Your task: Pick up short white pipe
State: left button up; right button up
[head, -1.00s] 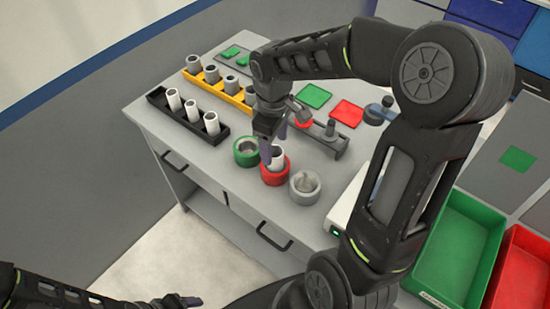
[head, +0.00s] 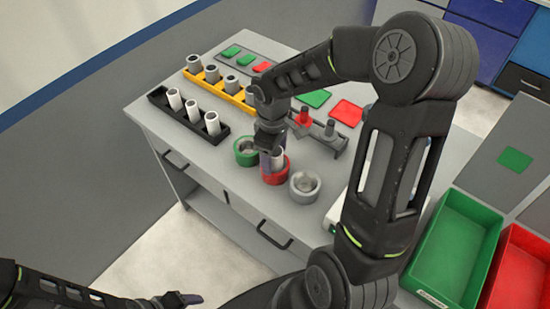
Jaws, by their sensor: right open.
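A short white pipe (head: 279,158) stands upright in the red ring-shaped holder (head: 276,176) near the table's front edge, partly hidden by my gripper. My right gripper (head: 271,156) points down at this pipe with its jaws open, one finger on the pipe's left side. I cannot tell whether it touches the pipe. Other short white pipes (head: 191,108) stand upright in the black rack (head: 218,139) at the left. My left gripper (head: 178,299) is low at the bottom edge, away from the table, and its jaw opening is unclear.
A green holder (head: 246,152) and a grey holder (head: 305,185) flank the red one. A yellow rack (head: 245,97) holds grey pipes. A grey fixture (head: 330,138) with a red-collared peg stands behind. Green (head: 455,250) and red (head: 520,270) bins are at right.

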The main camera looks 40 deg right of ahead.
jog(key=shift+c, duration=0.5)
grip_shut()
dwell(0.4)
